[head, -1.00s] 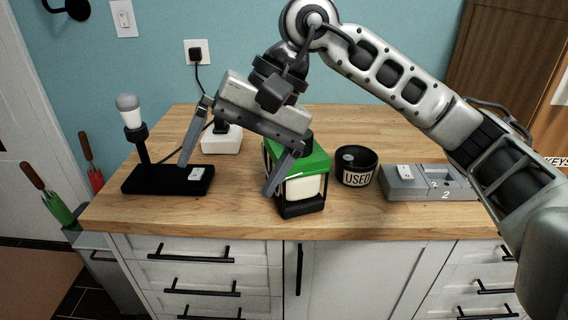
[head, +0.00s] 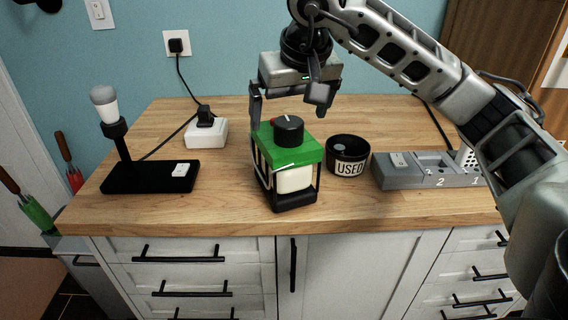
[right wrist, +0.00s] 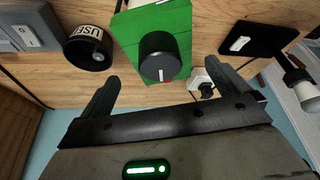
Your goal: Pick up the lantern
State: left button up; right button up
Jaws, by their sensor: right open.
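The lantern (head: 290,165) stands upright on the wooden counter, with a green top, a black knob, a pale body and a black frame. My right gripper (head: 288,112) is open and empty, above and just behind the lantern in the head view. One finger hangs by the lantern's back left corner. In the right wrist view the lantern's green top and knob (right wrist: 159,58) lie ahead of and between the two spread fingers (right wrist: 172,85). I see no contact between the fingers and the lantern. My left gripper is not in view.
A black "USED" cup (head: 347,156) stands right of the lantern, with a grey numbered tray (head: 405,182) beyond it. A lamp on a black base (head: 150,178) is at left, and a white power box (head: 206,133) is behind. The counter (head: 225,205) left of the lantern is clear.

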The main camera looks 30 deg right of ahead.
jog(key=x, duration=0.5)
jog(key=shift+w+f+p, duration=0.1)
jog(key=shift+f+p, duration=0.2)
jog(key=shift+p, duration=0.05)
jog(key=shift+r, duration=0.1)
jog(key=c, duration=1.8)
jog(key=shift+r, duration=0.1)
